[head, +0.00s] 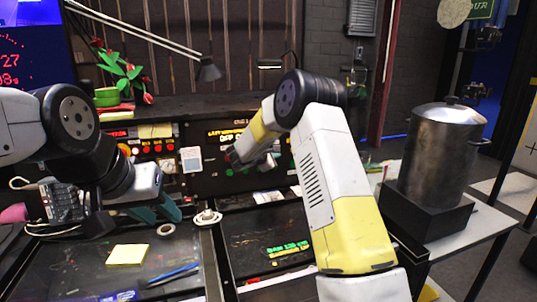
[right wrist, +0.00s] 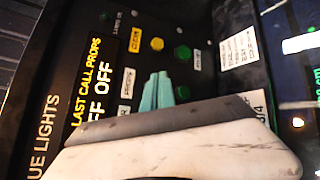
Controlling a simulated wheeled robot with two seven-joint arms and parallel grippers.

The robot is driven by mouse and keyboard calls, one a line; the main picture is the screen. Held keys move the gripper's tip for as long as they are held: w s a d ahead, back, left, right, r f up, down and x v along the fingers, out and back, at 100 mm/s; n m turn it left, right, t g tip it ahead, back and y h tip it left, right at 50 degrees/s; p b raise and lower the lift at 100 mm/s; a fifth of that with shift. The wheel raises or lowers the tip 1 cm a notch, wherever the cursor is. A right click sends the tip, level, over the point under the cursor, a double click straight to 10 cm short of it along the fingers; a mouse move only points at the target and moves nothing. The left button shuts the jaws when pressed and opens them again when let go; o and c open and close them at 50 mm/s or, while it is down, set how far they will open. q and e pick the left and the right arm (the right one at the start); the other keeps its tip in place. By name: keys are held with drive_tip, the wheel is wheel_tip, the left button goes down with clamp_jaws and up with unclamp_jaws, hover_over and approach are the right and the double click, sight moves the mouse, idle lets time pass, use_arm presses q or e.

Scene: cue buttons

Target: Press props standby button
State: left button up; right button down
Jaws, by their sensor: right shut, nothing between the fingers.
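The cue light panel (head: 215,170) stands upright at the back of the desk. In the right wrist view it appears turned on its side, with a lit "LAST CALL PROPS" display (right wrist: 87,75) and OFF below each name. A yellow button (right wrist: 157,43) and a green button (right wrist: 183,53) lie on the PROPS side. Another green button (right wrist: 182,91) is beside my fingertips. My right gripper (right wrist: 157,88) is shut and empty, its teal fingers in front of the panel; contact cannot be told. The fingers and wrist hide part of the panel. My left gripper (head: 162,209) looks open over the desk.
A metal pot (head: 440,150) stands on a black block at the right. A yellow note pad (head: 127,255) and a tape roll (head: 166,229) lie on the desk. A desk lamp (head: 207,70) and a plant (head: 122,72) are at the back left.

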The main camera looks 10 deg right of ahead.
drive_tip(key=shift+w+a, duration=0.1)
drive_tip(key=shift+w, duration=0.25)
idle(0.3)
drive_tip(key=shift+s, duration=0.15)
drive_tip(key=shift+s+d, duration=0.2)
drive_tip(key=shift+s, duration=0.45)
drive_tip(key=shift+r, duration=0.1)
drive_tip(key=s, duration=0.3)
drive_tip(key=s+d, duration=0.1)
drive_tip(key=shift+s+r, duration=0.35)
drive_tip(key=shift+s, duration=0.05)
idle(0.5)
